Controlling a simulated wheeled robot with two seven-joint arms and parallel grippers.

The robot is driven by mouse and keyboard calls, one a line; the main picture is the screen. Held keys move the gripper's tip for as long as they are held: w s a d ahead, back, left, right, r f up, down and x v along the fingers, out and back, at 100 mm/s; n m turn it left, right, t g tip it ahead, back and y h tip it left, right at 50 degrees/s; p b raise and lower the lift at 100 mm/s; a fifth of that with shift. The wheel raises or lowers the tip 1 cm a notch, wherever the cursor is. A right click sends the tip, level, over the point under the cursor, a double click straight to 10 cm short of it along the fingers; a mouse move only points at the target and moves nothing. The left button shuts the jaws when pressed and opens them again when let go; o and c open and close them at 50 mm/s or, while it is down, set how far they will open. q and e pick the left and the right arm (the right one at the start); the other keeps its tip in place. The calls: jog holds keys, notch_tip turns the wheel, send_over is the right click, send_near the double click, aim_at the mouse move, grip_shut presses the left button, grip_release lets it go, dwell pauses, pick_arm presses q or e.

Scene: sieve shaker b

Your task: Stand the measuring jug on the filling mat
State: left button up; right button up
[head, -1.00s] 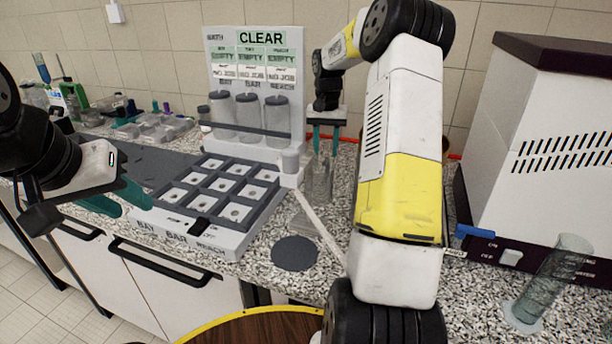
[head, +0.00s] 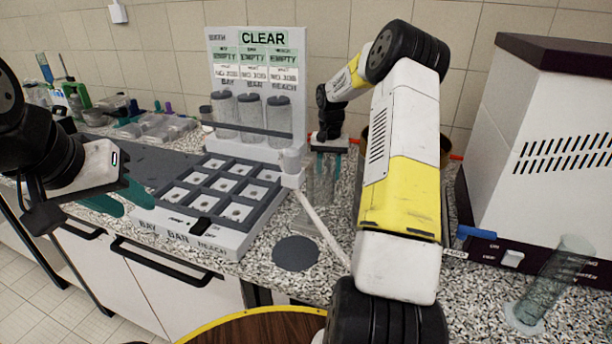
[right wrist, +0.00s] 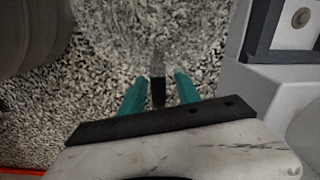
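The measuring jug (head: 320,188) is clear and stands upright on the speckled counter, behind the filling mat. The filling mat (head: 295,253) is a dark round disc near the counter's front edge, with nothing on it. My right gripper (head: 329,165) points down at the jug, its teal fingers apart. In the right wrist view, a dark upright strip (right wrist: 158,80), apparently the jug's handle, lies between the open fingers (right wrist: 158,93); the jug's clear body is faint beyond it. Contact cannot be made out. My left gripper (head: 118,200) is open and empty at the left.
A grey compartment tray (head: 190,232) and a sign board (head: 255,45) with lidded jars stand left of the jug. A clear cylinder (head: 545,290) stands at the right before a white machine (head: 555,130). A pale strip (head: 323,228) lies between jug and mat.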

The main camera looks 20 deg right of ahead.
grip_shut()
dwell(1.3)
